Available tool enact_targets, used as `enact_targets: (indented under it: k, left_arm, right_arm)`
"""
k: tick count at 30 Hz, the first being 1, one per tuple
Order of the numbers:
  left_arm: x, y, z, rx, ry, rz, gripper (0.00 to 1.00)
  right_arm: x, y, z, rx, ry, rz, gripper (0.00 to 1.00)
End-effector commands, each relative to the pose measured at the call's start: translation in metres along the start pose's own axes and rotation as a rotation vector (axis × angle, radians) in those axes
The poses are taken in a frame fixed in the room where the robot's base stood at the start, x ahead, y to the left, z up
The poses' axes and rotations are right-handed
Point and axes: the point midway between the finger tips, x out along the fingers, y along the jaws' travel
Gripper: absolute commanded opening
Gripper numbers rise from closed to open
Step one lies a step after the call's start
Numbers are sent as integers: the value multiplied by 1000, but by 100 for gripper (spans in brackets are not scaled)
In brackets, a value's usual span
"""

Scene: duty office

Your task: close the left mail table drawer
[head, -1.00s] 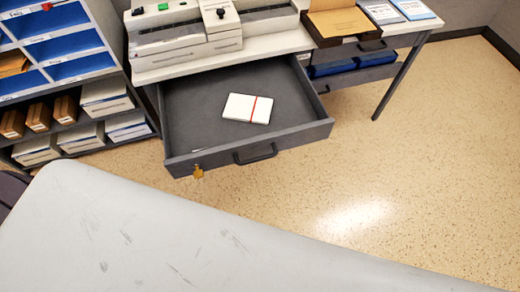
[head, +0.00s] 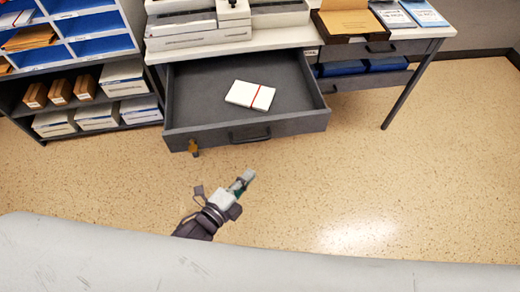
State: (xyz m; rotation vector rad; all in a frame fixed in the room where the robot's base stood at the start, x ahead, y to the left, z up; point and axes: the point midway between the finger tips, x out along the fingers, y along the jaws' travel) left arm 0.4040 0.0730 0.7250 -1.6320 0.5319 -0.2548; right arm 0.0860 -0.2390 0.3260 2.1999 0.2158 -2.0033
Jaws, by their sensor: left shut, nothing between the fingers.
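The left mail table drawer (head: 220,136) is grey and pulled far out from under the white-topped mail table (head: 290,39). A white bundle of envelopes with a red band (head: 250,95) lies inside it. My right gripper is out of view.
At the left, a shelf unit (head: 98,60) holds blue trays, brown parcels and white boxes. The right drawers (head: 365,66) are beside the open one. Speckled floor in front is clear.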

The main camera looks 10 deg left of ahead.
Motion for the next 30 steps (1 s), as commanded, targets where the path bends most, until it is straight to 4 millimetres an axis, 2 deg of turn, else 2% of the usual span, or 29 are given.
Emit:
enact_targets:
  k: [6,14,15,21,30]
  left_arm:
    - [41,-1,1,-3,-1,-2,0]
    - [96,0,1,-5,-1,-1,0]
    - [100,0,6,-2,-2,2,0]
    - [116,1,24,-3,-2,3,0]
    - [121,1,29,-6,-2,3,0]
  right_arm:
    - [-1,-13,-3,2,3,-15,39]
    - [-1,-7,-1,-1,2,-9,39]
    - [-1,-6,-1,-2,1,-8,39]
    - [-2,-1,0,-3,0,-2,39]
    - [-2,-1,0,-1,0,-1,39]
